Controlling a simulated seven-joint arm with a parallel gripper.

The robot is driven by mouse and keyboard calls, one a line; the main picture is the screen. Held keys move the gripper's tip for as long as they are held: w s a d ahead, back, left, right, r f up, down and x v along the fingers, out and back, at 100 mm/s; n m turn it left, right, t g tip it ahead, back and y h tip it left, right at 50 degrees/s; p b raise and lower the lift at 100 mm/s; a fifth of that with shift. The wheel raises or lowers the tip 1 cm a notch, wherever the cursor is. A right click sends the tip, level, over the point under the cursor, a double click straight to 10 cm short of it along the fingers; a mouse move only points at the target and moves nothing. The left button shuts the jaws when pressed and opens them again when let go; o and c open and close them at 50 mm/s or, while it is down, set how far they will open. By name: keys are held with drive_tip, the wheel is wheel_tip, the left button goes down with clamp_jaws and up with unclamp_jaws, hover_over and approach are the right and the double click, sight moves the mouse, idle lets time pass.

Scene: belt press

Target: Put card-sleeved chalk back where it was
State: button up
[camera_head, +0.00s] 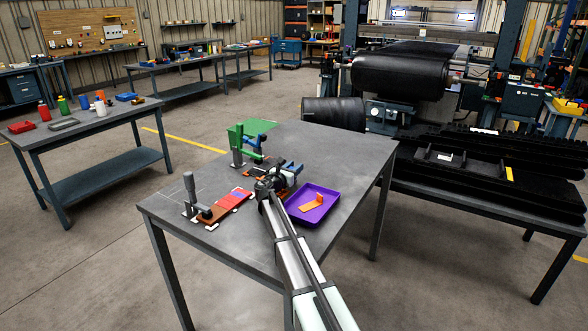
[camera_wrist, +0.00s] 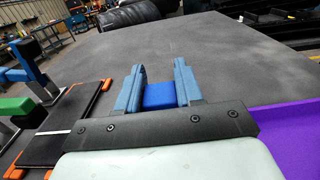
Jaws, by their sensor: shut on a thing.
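My gripper (camera_wrist: 158,84) is shut on a blue block (camera_wrist: 158,96), which sits between its two blue-grey fingers. I cannot tell from its plain face whether this is the card-sleeved chalk. In the head view my gripper (camera_head: 290,168) is over the grey table, behind the purple tray and right of the green clamp; the block is too small to make out there. The purple tray (camera_head: 329,213) holds an orange piece (camera_head: 312,202). The tray also shows at the right of the wrist view (camera_wrist: 290,122).
A green-armed clamp (camera_head: 245,143) stands by a black plate with orange corners (camera_wrist: 66,122). A grey-handled clamp (camera_head: 190,192) stands beside a red and brown strip (camera_head: 225,204). The table's right side (camera_head: 350,165) is clear.

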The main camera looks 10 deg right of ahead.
drive_tip(key=shift+f, duration=0.1)
drive_tip(key=o, duration=1)
drive_tip(key=shift+o, duration=0.2)
drive_tip(key=shift+s, duration=0.1)
drive_tip(key=v, duration=1.2)
drive_tip(key=shift+r, duration=0.2)
